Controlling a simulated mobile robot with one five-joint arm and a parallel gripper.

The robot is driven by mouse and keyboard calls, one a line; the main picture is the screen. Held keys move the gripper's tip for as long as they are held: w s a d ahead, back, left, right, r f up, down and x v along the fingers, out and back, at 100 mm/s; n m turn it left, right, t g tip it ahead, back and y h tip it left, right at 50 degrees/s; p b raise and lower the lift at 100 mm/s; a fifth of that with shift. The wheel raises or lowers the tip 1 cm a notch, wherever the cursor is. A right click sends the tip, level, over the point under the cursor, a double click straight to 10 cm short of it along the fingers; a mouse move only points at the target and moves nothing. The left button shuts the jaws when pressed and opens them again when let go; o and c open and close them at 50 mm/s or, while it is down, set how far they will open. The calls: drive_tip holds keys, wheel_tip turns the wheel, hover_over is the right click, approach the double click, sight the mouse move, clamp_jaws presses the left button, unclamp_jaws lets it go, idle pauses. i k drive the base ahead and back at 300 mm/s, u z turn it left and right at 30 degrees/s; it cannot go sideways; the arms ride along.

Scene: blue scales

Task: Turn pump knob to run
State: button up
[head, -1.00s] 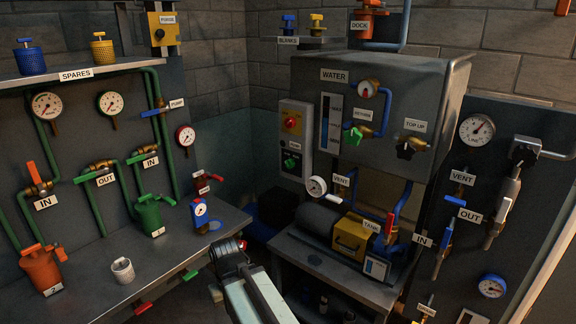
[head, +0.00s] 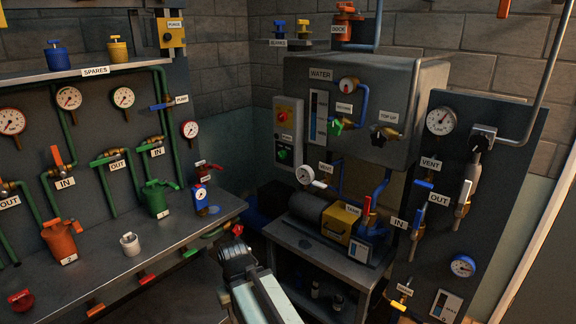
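A grey control box (head: 288,132) hangs on the back wall left of the water tank. The small labels on the box are too small to read. A PUMP label (head: 181,99) also sits beside a blue valve handle (head: 161,105) on the left panel. My gripper (head: 237,232) is at the dark end of my arm, low in the middle of the picture. It appears apart from the box and both knobs. Its fingers are not clear, and I see nothing held.
The water tank (head: 350,88) fills the back corner. A low stand (head: 310,250) with a yellow box (head: 341,222) is below it. A valve panel (head: 440,190) stands at right.

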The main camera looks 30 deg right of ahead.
sight(282, 154)
drive_tip(key=u, duration=0.45)
drive_tip(key=i, duration=1.15)
drive_tip(key=u, duration=0.7)
drive_tip(key=k, duration=0.75)
drive_tip(key=u, duration=0.15)
drive_tip(key=i, duration=0.75)
drive_tip(key=z, duration=0.05)
